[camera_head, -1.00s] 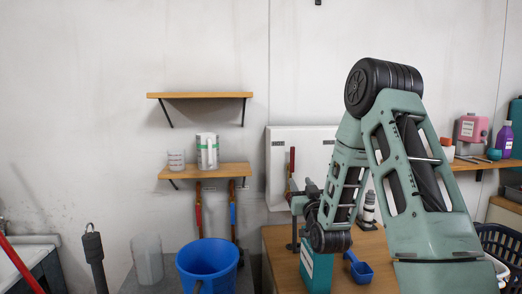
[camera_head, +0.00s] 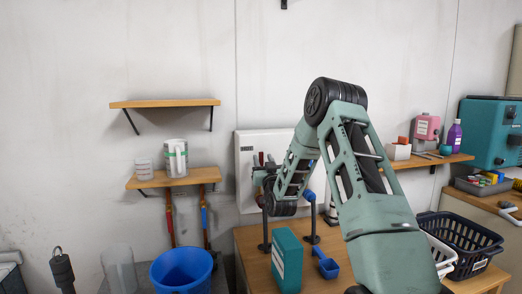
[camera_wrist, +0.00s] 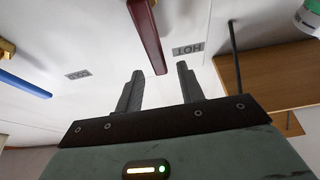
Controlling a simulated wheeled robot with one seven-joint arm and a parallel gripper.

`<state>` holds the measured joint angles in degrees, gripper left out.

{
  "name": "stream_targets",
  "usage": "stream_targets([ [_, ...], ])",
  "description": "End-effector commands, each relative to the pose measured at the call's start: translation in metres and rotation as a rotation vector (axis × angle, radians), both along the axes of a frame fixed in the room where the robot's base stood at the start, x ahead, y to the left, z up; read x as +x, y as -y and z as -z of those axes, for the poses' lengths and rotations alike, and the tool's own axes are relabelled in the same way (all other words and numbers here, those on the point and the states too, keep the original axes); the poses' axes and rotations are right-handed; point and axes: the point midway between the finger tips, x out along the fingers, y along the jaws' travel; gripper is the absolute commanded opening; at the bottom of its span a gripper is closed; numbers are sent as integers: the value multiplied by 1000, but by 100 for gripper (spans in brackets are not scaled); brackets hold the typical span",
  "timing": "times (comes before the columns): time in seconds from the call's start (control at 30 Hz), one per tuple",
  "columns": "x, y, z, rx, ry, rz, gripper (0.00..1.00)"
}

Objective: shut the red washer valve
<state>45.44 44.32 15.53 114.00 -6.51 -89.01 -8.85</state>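The red valve handle (camera_wrist: 147,35) comes down from the top of the wrist view, beside a wall label reading HOT (camera_wrist: 187,50). My gripper (camera_wrist: 160,70) is open, its two dark fingers apart. The handle's lower end appears between the fingertips; I cannot tell whether it is at their depth, and no grip shows. A blue handle (camera_wrist: 22,86) is to the left, near a second label. In the head view, my gripper (camera_head: 263,175) is small and partly hidden in front of the white wall box (camera_head: 246,190), with a reddish handle (camera_head: 257,159) beside it.
Below are a wooden counter (camera_head: 253,243), a teal carton (camera_head: 287,260) and a blue scoop (camera_head: 326,265). A blue bucket (camera_head: 182,272) stands left. Wooden shelves (camera_head: 165,103) hang on the wall; a dark basket (camera_head: 460,240) is at right.

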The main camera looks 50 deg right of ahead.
Motion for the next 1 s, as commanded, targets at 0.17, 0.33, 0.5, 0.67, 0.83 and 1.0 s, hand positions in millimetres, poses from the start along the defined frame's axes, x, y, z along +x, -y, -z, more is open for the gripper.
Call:
stream_targets([
  [0.17,20,12,-12,-1,1,0,38],
  [0.33,27,17,-14,-1,0,0,38],
  [0.5,29,17,-14,-1,-1,-1,38],
  [0.67,29,17,-14,0,0,-1,24],
  [0.83,29,17,-14,0,0,-1,0],
  [1.0,28,19,-13,6,3,0,0],
])
